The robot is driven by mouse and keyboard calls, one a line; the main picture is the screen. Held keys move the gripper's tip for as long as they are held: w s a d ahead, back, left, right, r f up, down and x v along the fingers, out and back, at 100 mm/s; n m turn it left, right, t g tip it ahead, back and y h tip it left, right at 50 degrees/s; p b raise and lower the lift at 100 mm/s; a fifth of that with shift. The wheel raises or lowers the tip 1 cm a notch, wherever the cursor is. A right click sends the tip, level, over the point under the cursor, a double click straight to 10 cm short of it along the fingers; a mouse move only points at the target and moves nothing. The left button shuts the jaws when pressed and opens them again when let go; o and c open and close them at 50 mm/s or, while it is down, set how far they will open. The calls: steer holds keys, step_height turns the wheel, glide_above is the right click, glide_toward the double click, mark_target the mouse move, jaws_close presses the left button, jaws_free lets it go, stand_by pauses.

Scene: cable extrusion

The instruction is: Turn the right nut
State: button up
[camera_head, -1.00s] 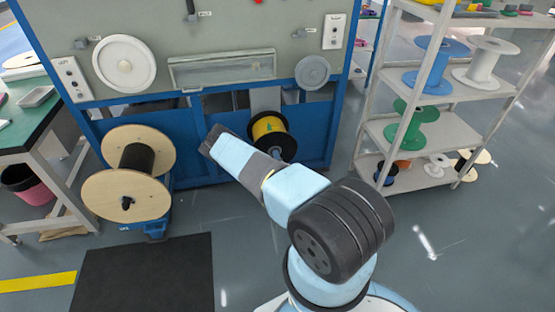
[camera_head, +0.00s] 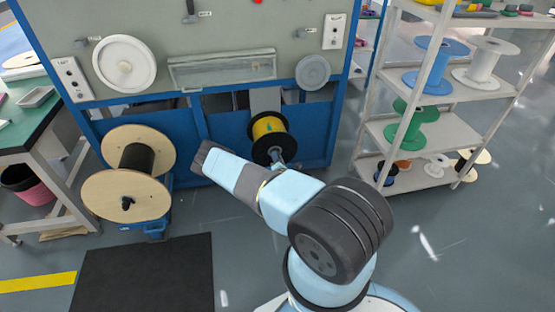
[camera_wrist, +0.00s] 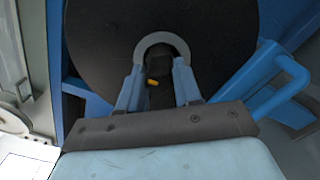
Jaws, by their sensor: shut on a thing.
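The right nut (camera_wrist: 158,72) is a small dark piece at the centre of the right spool's black flange (camera_wrist: 95,35) in the wrist view. A grey ring (camera_wrist: 163,40) curves around it. My gripper (camera_wrist: 160,80) has one blue finger on each side of the nut and is shut on it. A small orange spot shows between the fingers. In the head view the right spool (camera_head: 268,128), black with yellow winding, sits low in the blue machine. My gripper (camera_head: 277,157) reaches its front there, partly hidden by my arm; the nut is too small to make out.
A large wooden spool (camera_head: 125,193) stands left of my arm. A blue bar handle (camera_wrist: 285,80) lies close right of my gripper in the wrist view. A shelf rack (camera_head: 445,130) with reels stands at the right. A black mat (camera_head: 145,275) lies on the floor.

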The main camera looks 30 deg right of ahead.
steer(key=shift+s+d+f, duration=0.15)
steer(key=shift+s+d, duration=0.25)
steer(key=o, duration=1)
steer(key=shift+w+a, duration=0.1)
steer(key=shift+w, duration=0.05)
steer(key=shift+o, duration=0.2)
steer(key=shift+w+a, duration=0.1)
steer(key=v, duration=1.4)
steer(key=shift+w, duration=0.1)
